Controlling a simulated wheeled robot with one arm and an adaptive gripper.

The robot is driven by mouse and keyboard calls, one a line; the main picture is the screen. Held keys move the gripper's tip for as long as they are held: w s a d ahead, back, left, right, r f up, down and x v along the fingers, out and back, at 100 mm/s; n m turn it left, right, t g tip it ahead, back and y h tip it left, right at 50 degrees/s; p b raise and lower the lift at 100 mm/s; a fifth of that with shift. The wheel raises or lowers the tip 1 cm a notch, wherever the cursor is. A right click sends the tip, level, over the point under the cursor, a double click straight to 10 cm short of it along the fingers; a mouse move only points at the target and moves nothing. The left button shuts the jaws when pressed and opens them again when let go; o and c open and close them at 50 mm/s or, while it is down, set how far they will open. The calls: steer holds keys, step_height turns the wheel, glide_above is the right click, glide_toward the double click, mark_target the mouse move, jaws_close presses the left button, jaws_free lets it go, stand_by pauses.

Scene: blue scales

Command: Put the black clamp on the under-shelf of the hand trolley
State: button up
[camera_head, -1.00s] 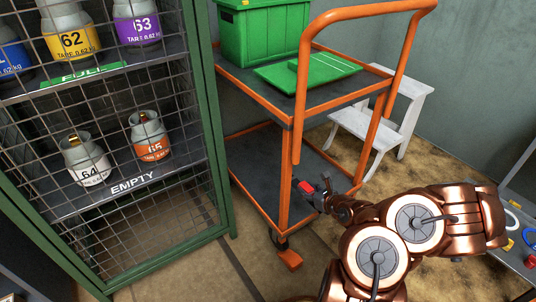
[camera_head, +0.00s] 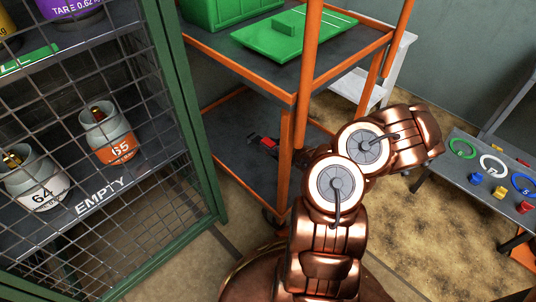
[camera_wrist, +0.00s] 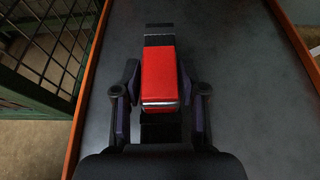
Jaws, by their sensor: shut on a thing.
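The black clamp with a red block-like part (camera_head: 266,142) is held over the dark under-shelf (camera_head: 232,122) of the orange-framed hand trolley. In the wrist view the clamp (camera_wrist: 158,78) lies lengthwise between the two fingers of my gripper (camera_wrist: 160,103), which is shut on it. The grey under-shelf (camera_wrist: 230,60) fills most of that view, with its orange edges on both sides. I cannot tell whether the clamp touches the shelf. In the head view my gripper (camera_head: 283,148) reaches in below the top shelf, partly hidden by my arm and a trolley post.
The trolley's top shelf (camera_head: 272,72) carries a green crate (camera_head: 222,10) and a green flat piece (camera_head: 285,38). A green mesh cage (camera_head: 185,120) with gas cylinders stands close at left. A white step stool (camera_head: 385,75) is behind; a bench (camera_head: 450,165) with coloured rings and blocks is at right.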

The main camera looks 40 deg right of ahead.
steer(key=shift+f+b, duration=0.9)
steer(key=shift+f, duration=1.5)
steer(key=shift+r, duration=0.1)
steer(key=o, duration=1.2)
steer(key=shift+o, duration=0.2)
